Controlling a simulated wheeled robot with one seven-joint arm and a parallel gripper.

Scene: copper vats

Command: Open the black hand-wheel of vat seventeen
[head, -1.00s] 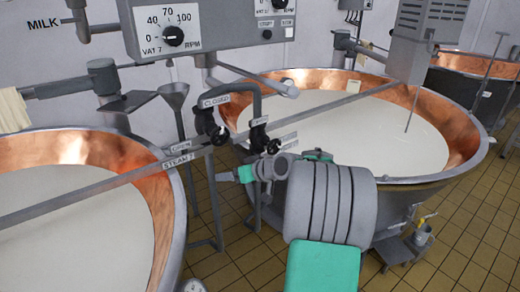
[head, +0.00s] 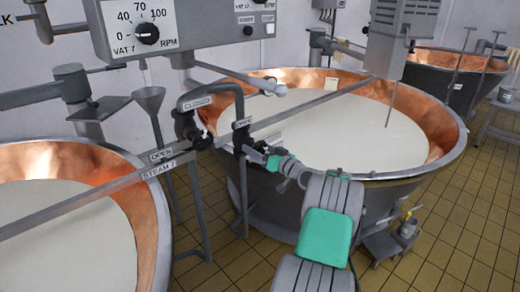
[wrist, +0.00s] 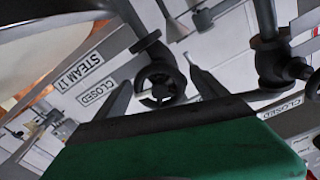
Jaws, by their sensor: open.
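In the wrist view a small black hand-wheel (wrist: 160,84) sits between the two dark fingers of my open gripper (wrist: 160,78). The fingers stand apart on either side of it; I cannot tell whether they touch it. A "STEAM 17" label (wrist: 83,68) and a "CLOSED" label (wrist: 96,93) are on the pale bar beside the wheel. In the head view my gripper (head: 246,145) is at the right-hand valve on the bar, in front of the big copper vat (head: 437,140). My gripper hides most of that wheel there.
Another black valve (head: 192,130) is just left, near the "STEAM 7" label (head: 159,171). A bent grey pipe (head: 208,88) rises over both valves. A copper vat (head: 150,205) stands at left, a control box (head: 190,25) above. The tiled floor at right is mostly clear.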

